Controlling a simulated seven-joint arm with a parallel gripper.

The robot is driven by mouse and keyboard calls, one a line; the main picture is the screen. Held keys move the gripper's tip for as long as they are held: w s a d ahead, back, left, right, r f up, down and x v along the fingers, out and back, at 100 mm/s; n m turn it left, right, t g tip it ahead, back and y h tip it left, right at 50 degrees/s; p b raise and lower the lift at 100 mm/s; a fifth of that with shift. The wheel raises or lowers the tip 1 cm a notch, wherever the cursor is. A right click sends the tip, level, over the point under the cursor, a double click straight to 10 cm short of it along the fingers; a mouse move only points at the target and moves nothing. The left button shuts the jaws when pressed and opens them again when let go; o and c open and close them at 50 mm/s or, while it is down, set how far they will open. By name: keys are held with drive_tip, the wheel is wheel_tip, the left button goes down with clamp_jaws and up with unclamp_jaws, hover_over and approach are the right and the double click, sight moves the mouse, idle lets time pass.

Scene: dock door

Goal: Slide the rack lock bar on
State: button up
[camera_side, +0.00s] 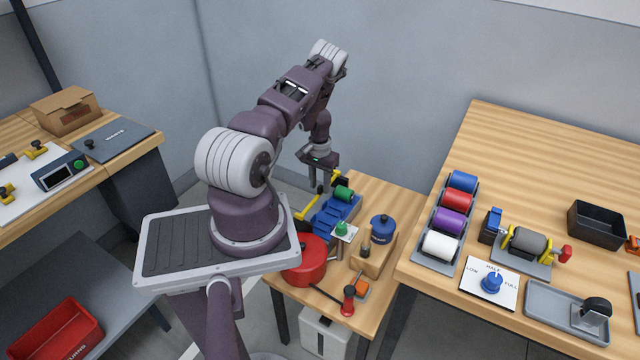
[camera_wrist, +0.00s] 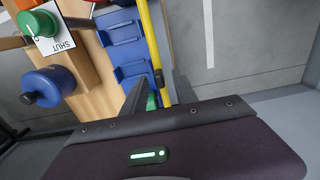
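The yellow lock bar (camera_side: 306,206) lies along the far-left side of the blue rack (camera_side: 333,218), with a dark grip at the middle of its length. In the wrist view the bar (camera_wrist: 151,45) runs down the picture beside the blue rack (camera_wrist: 125,45), and its dark grip (camera_wrist: 159,78) shows between my fingers. My gripper (camera_side: 318,185) points down above the far end of the rack. In the wrist view my gripper (camera_wrist: 158,88) has its fingers apart, with no clear contact on the bar. A green roll (camera_side: 343,193) sits in the rack, partly hidden in the wrist view.
A green knob on a white plate (camera_side: 344,232), a blue lidded pot (camera_side: 382,228), a red pot (camera_side: 304,262) and a red-topped lever (camera_side: 348,300) crowd the small table (camera_side: 385,190). Free table top lies at its back right.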

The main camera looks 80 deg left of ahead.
clamp_jaws()
idle(1.4)
